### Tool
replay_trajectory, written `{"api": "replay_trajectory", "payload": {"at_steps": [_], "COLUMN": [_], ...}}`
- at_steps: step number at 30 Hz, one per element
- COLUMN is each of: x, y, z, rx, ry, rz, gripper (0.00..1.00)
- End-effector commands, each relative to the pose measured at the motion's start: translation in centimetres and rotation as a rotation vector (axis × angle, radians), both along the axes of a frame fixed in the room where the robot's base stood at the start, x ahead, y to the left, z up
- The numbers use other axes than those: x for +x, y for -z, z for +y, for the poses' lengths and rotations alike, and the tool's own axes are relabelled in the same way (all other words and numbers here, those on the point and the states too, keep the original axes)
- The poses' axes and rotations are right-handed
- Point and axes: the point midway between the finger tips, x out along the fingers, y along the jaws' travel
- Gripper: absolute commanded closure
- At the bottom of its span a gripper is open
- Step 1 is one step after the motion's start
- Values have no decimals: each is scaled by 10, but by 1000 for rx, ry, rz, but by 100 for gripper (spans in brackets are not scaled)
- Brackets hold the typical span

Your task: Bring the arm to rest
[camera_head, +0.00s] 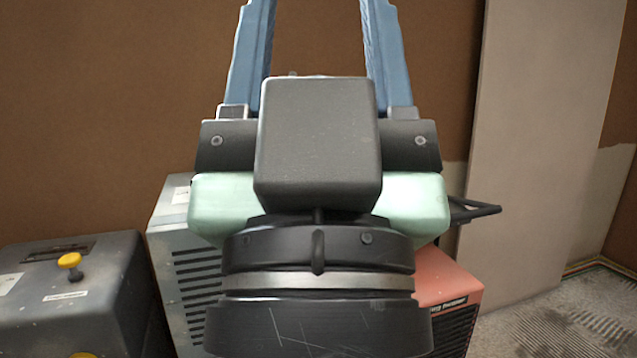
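My gripper (318,14) fills the middle of the head view, seen from behind, with its two blue fingers pointing up. The fingers are well apart, so it is open. I see only brown wall between them, though the fingertips are cut off by the top edge. My dark wrist and the pale green gripper body hide part of what stands behind them.
A dark grey machine (60,285) with a yellow knob stands at lower left. A grey vented cabinet (168,245) and an orange machine (452,283) stand partly behind my arm. A pale panel (540,150) covers the wall at right. Dusty floor (560,325) is clear at lower right.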

Motion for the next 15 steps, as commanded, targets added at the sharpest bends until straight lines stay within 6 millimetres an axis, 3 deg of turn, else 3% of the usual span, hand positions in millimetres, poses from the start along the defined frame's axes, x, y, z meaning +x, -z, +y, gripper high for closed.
{"api": "replay_trajectory", "payload": {"at_steps": [1, 15], "x": [0, 1], "y": [-30, -175], "z": [0, 0], "rx": [0, -1], "ry": [0, -2], "rz": [0, 2], "gripper": [43, 43]}}
